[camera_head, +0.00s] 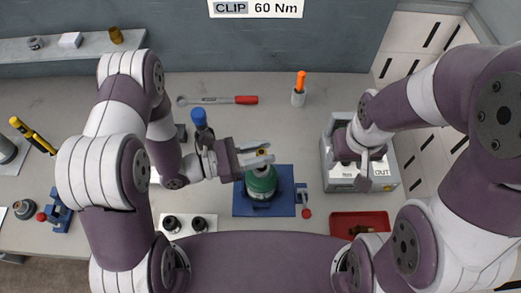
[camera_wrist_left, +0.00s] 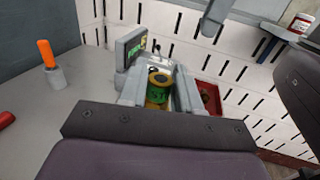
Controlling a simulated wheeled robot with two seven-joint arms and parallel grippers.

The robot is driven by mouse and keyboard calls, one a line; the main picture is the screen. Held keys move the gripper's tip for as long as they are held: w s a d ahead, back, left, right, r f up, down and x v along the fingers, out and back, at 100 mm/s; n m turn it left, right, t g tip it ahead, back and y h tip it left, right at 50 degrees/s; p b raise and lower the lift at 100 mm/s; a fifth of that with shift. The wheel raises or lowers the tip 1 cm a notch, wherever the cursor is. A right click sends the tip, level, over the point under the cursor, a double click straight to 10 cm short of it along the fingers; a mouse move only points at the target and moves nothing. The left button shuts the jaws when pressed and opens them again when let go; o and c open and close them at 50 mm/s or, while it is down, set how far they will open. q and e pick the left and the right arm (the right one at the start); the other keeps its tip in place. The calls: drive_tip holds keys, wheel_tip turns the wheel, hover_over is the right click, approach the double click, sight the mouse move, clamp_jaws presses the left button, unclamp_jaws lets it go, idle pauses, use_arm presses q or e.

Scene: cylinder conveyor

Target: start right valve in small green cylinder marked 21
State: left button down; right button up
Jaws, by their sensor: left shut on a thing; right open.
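The small green cylinder (camera_head: 262,184) stands upright in a blue fixture (camera_head: 240,208) in the middle of the bench. I cannot read a number on it. My left gripper (camera_head: 264,153) is over the cylinder's top, shut on a brass-yellow valve (camera_head: 262,154). The valve also shows between the fingers in the left wrist view (camera_wrist_left: 157,88), with a green ring on it. I cannot tell whether the valve touches the cylinder's neck. My right gripper (camera_head: 365,170) is open over the grey box marked OUT (camera_head: 384,184).
A red tray (camera_head: 359,222) lies at the front right. An orange-handled tool in a holder (camera_head: 299,90) and a red-handled torque wrench (camera_head: 217,100) are at the back. A white plate with two dark round parts (camera_head: 185,223) is left of the fixture. A red-knobbed clamp (camera_head: 306,212) stands beside it.

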use_arm(q)
drive_tip(key=shift+f+b, duration=0.5)
drive_tip(key=shift+f, duration=0.45)
drive_tip(key=c, duration=0.7)
unclamp_jaws()
drive_tip(key=shift+r, duration=0.1)
wheel_tip(320, 180, up, 6)
drive_tip(key=p, duration=0.7)
